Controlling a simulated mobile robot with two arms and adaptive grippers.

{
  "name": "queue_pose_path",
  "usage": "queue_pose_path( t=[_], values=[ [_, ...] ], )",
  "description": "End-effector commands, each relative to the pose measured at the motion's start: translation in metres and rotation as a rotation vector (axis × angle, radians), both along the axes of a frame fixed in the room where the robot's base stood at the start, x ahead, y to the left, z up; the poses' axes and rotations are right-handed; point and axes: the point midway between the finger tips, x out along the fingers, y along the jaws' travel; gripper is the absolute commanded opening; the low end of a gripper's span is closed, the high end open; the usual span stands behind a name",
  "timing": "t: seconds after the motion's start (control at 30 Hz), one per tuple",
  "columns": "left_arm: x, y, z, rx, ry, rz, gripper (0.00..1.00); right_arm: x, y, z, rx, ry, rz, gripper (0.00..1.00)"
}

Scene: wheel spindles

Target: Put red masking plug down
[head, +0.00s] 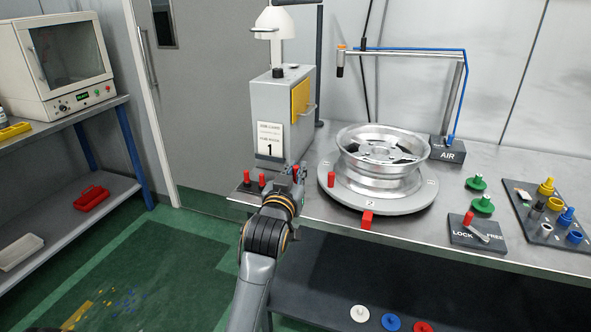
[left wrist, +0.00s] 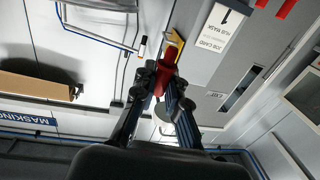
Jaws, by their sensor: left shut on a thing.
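My left gripper (head: 290,184) is at the left end of the steel bench, in front of the grey cabinet. It is shut on a red masking plug (head: 296,171), which also shows between the fingers in the left wrist view (left wrist: 167,70). The fingers hide part of this plug. Two more red plugs stand to the left of the gripper, one at the far left (head: 246,178) and one nearer (head: 262,180). Another red plug (head: 331,179) stands on the round turntable (head: 400,204) beside the silver wheel (head: 380,160). My right gripper is not in view.
A red block (head: 367,219) sits at the turntable's front edge. The grey cabinet (head: 268,110) with a job card stands behind my gripper. Green knobs (head: 482,204), a LOCK/FREE lever plate (head: 477,234) and a tray of coloured plugs (head: 535,230) are at the right.

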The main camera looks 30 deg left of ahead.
Motion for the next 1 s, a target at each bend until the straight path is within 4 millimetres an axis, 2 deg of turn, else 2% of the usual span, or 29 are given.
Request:
queue_pose_path(
  t=[0.1, 0.3, 0.47, 0.57, 0.8, 1.0],
  values=[
    [-0.010, -0.007, 0.005, -0.001, 0.000, -0.001, 0.00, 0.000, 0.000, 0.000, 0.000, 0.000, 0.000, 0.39],
    [-0.015, -0.011, 0.007, 0.000, 0.001, -0.002, 0.00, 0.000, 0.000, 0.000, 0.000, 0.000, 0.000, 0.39],
    [-0.023, -0.027, -0.005, -0.001, 0.006, -0.033, 0.00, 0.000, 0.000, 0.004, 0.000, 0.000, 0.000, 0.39],
    [-0.037, -0.050, -0.020, -0.002, 0.009, -0.081, 0.00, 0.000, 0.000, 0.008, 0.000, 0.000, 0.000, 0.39],
    [-0.089, -0.117, -0.055, -0.003, 0.009, -0.227, 0.00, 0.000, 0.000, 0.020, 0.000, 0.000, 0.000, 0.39],
    [-0.128, -0.156, -0.067, -0.003, 0.004, -0.310, 0.00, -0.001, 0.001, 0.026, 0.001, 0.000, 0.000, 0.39]
  ],
)
